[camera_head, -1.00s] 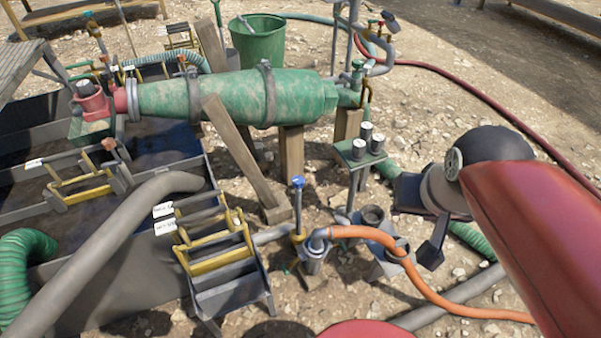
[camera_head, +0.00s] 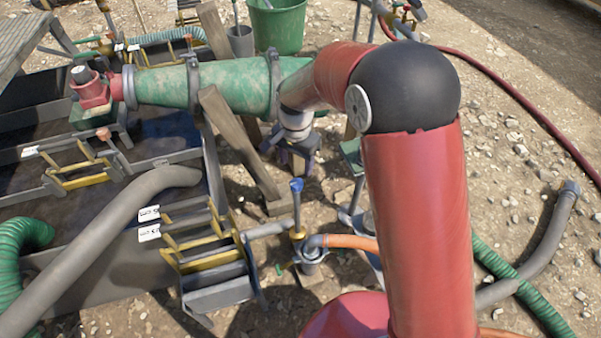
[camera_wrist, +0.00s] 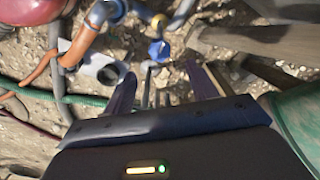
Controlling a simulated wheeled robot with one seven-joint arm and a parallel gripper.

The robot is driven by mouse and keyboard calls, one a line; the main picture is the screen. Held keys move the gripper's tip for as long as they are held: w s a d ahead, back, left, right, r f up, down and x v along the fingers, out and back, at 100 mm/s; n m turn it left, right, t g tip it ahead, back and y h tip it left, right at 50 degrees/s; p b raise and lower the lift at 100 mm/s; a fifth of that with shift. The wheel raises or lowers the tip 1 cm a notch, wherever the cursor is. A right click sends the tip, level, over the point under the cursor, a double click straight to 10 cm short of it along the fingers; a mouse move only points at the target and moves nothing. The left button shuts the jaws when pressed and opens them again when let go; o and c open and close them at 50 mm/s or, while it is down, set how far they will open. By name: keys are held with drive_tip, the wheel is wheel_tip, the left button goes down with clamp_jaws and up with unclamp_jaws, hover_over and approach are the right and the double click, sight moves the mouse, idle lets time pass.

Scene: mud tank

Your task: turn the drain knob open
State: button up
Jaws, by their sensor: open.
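A blue knob (camera_head: 296,185) tops an upright stem with a yellow fitting at its foot, beside the small trough, in the middle of the head view. It is the knob nearest my gripper; no label shows that it is the drain one. My gripper (camera_head: 290,155) hangs just above and behind it in that view, in front of the green tank. In the wrist view the blue knob (camera_wrist: 158,50) shows beyond the fingertips, about midway between them. My gripper (camera_wrist: 160,72) is open with nothing between the fingers, apart from the knob. The knob's turn position is not clear.
The green tank (camera_head: 165,87) and a slanted wooden brace (camera_head: 240,145) stand close behind my gripper. An orange hose (camera_head: 345,241) leaves the pipe at the stem's foot. The yellow-and-grey trough (camera_head: 215,285) is on the left.

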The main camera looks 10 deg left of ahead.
sight(297, 182)
wheel_tip(297, 182, down, 8)
drive_tip(key=shift+r, duration=0.2)
drive_tip(key=c, duration=1)
